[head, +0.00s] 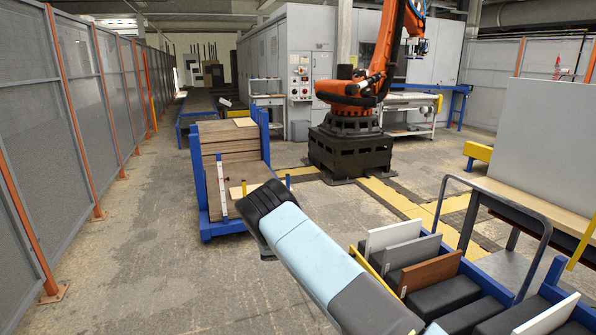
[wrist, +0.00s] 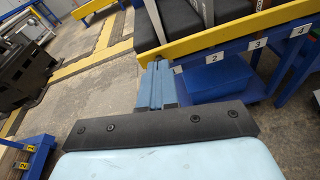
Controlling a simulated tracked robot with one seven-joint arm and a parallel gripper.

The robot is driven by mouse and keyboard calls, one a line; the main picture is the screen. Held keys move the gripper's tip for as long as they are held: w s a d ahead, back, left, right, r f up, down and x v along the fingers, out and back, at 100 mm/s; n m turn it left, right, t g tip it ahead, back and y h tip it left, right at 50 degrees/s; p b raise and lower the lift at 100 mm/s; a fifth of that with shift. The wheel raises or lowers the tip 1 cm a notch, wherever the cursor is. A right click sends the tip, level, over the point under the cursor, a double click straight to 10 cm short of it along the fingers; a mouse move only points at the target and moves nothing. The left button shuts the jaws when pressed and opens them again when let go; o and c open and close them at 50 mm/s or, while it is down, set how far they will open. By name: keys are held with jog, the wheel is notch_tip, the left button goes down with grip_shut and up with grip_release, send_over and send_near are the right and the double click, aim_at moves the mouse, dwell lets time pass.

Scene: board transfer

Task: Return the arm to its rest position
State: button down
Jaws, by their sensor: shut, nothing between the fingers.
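My arm reaches up from the bottom of the head view, light blue with dark grey parts. Its dark bent end lies in front of the stacked boards in the picture. My gripper fingers are not clear in the head view. In the wrist view my gripper (wrist: 157,66) shows as two blue-grey fingers lying side by side, shut with nothing between them. They point toward a yellow rail (wrist: 222,40) and a blue frame with slots numbered 1 to 4. I cannot tell how far the fingertips are from the rail.
A blue rack (head: 530,301) at lower right holds a white board (head: 391,235), a grey board (head: 412,251) and a brown board (head: 431,271) upright between black blocks. A blue cart (head: 224,228) carries stacked boards. An orange robot (head: 360,88) stands behind. Floor at left is clear beside the fence (head: 92,100).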

jog(key=s+d+r+m+g+y, duration=0.1)
jog(key=s+d+r+m+y, duration=0.35)
jog(key=r, duration=0.65)
jog(key=s+d+r+m+g+y, duration=0.25)
jog(key=s+d+r, duration=0.25)
jog(key=s+r, duration=0.45)
jog(key=s+d+r+m+g+y, duration=0.15)
jog(key=s+d+r+m, duration=0.3)
jog(key=r, duration=0.75)
jog(key=s+d+r+m+t+y, duration=0.1)
jog(key=s+r+m+y, duration=0.1)
jog(key=s+r, duration=0.45)
jog(key=s+d+r+m+t+y, duration=0.1)
jog(key=s+r+m+t+y, duration=0.15)
jog(key=s, duration=0.65)
jog(key=s+a+r+m+t+y, duration=0.1)
jog(key=s+a+r+m+t, duration=0.1)
jog(key=s, duration=1.5)
jog(key=shift+s+m+y, duration=0.2)
jog(key=shift+m+y, duration=0.2)
jog(key=shift+m, duration=0.4)
jog(key=shift+t, duration=0.25)
